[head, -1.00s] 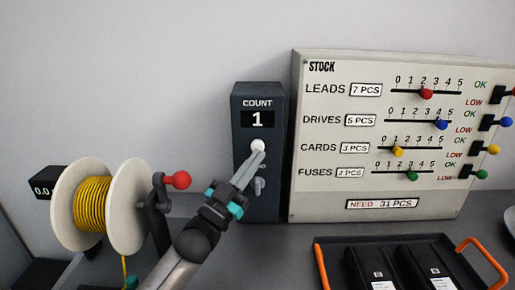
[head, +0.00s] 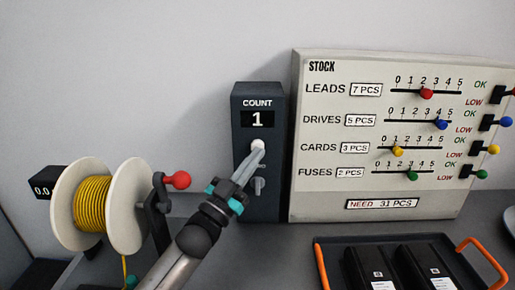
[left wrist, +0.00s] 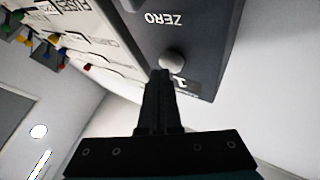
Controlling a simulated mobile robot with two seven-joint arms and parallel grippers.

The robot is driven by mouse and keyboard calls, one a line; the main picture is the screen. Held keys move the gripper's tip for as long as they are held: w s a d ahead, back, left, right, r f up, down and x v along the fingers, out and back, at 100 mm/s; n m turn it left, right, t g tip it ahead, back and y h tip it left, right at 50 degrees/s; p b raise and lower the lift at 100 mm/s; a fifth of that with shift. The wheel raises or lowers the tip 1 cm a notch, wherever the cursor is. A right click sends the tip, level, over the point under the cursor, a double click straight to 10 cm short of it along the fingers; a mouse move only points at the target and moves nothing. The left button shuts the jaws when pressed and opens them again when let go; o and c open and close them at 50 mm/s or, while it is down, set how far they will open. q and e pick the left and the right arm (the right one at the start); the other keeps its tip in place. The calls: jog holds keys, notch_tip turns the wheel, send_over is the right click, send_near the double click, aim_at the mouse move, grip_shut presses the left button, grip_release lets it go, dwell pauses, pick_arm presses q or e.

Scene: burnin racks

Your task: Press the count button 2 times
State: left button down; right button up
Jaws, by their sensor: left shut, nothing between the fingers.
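The dark count box (head: 244,160) stands upright against the wall, and its display (head: 257,119) reads 1. The white round count button (head: 257,144) sits below the display. My left gripper (head: 257,151) is shut and empty, its fingertips at the lower edge of the button. In the left wrist view the button (left wrist: 172,61) shows just past the fingertips (left wrist: 160,74). I cannot tell whether they touch it. A grey knob (head: 258,186) is lower on the box; the wrist view shows the word ZERO. My right gripper is not in view.
A cable reel (head: 129,207) with yellow cable and a red-knobbed crank (head: 177,180) stands left of my arm. The stock board (head: 330,205) with sliders is right of the box. A dark tray (head: 330,247) with orange handles holds black units in front.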

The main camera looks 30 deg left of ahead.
pick_arm(q)
jog(key=shift+w+a, duration=0.2)
jog(key=shift+w, duration=0.15)
dwell(0.3)
jog(key=shift+s, duration=0.1)
jog(key=shift+s+d+p, duration=0.45)
jog(key=shift+s+p, duration=0.05)
jog(key=shift+s, duration=0.2)
jog(key=shift+s+d+p, duration=0.4)
jog(key=shift+s+d, duration=0.05)
jog(key=shift+s, duration=0.25)
jog(key=shift+s+d+p, duration=0.4)
jog(key=shift+s+d, duration=0.05)
jog(key=shift+s, duration=0.3)
jog(key=shift+s+d+p, duration=0.4)
jog(key=shift+s+d, duration=0.05)
jog(key=shift+s, duration=0.25)
